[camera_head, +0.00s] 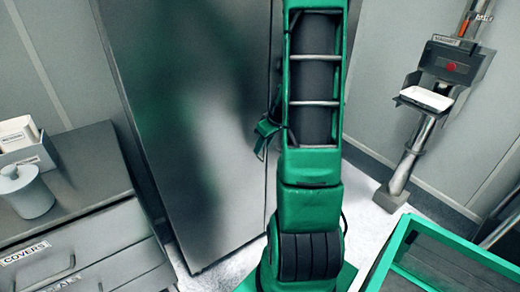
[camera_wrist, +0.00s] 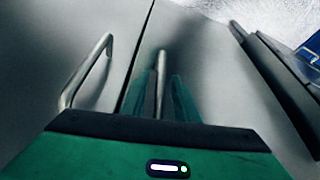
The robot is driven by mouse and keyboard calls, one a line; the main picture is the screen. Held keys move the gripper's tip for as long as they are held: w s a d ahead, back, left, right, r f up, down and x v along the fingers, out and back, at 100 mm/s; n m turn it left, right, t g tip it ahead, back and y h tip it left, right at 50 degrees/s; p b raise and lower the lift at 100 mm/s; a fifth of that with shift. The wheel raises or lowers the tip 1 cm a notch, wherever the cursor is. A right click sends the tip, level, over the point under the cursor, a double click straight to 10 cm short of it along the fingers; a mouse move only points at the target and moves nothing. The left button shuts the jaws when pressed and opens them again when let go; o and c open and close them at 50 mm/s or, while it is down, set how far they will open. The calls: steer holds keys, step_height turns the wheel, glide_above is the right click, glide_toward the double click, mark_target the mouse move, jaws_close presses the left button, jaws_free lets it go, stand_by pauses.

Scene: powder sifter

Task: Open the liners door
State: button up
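A tall grey metal cabinet with two doors (camera_head: 190,110) stands behind my arm in the head view, its door seam partly hidden by the arm. No liners label is legible. In the wrist view, one upright bar handle (camera_wrist: 88,72) is on the door left of the dark seam. A second bar handle (camera_wrist: 161,65) is on the door right of the seam. My gripper (camera_wrist: 163,90) has one finger on each side of this second handle, with slim gaps seeming to show between. Both doors look closed. The fingertips are not clear in the head view.
A grey drawer unit labelled COVERS (camera_head: 75,225) stands at left, with a white jar (camera_head: 24,190) and a box on top. A green-rimmed bin (camera_head: 385,262) is at lower right. A wall-side device with a white tray (camera_head: 427,98) stands at right. Pale floor shows between.

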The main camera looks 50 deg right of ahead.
steer(key=shift+x, duration=0.95)
jaws_close()
